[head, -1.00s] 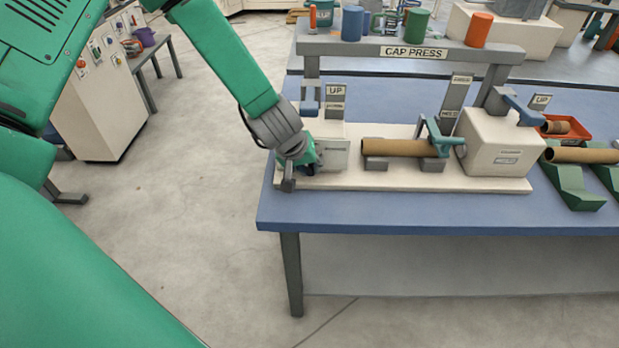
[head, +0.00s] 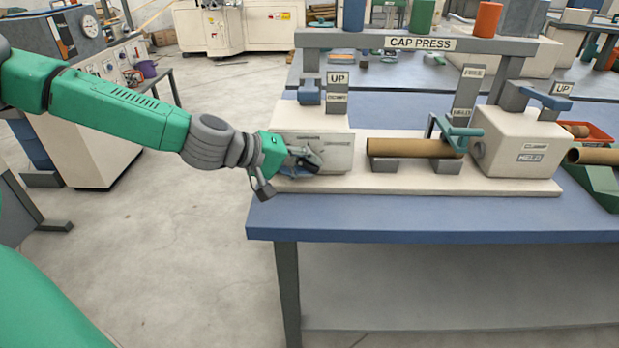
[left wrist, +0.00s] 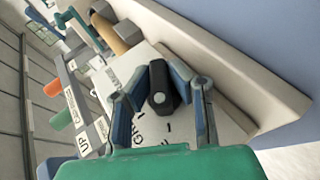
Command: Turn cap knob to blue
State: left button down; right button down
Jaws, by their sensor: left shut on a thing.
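The cap knob (left wrist: 161,98) is a dark knob with a pale round spot, on a white panel with partly hidden lettering that begins "GR". In the left wrist view it sits between the two fingers of my left gripper (left wrist: 169,78), which is shut on it. In the head view my left gripper (head: 304,160) is at the front face of the cream left block (head: 338,140) of the cap press, and it hides the knob. The spot faces the camera; I cannot tell which colour the knob points to. My right gripper is not in view.
A brown tube (head: 402,148) lies on grey supports under a teal clamp (head: 456,134). A cream block (head: 520,145) with a blue lever stands at the right. The CAP PRESS beam (head: 345,40) spans above. The blue table's front edge (head: 430,230) is clear.

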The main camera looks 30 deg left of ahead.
pick_arm(q)
jog(key=shift+w+a+r, duration=0.1)
jog(key=shift+w+a, duration=0.1)
jog(key=shift+t, duration=0.3)
jog(key=c, duration=1.5)
grip_release()
jog(key=shift+c, duration=0.2)
jog(key=shift+a+f, duration=0.1)
jog(key=shift+f, duration=0.1)
jog(key=shift+s+d, duration=0.15)
jog(key=shift+d, duration=0.1)
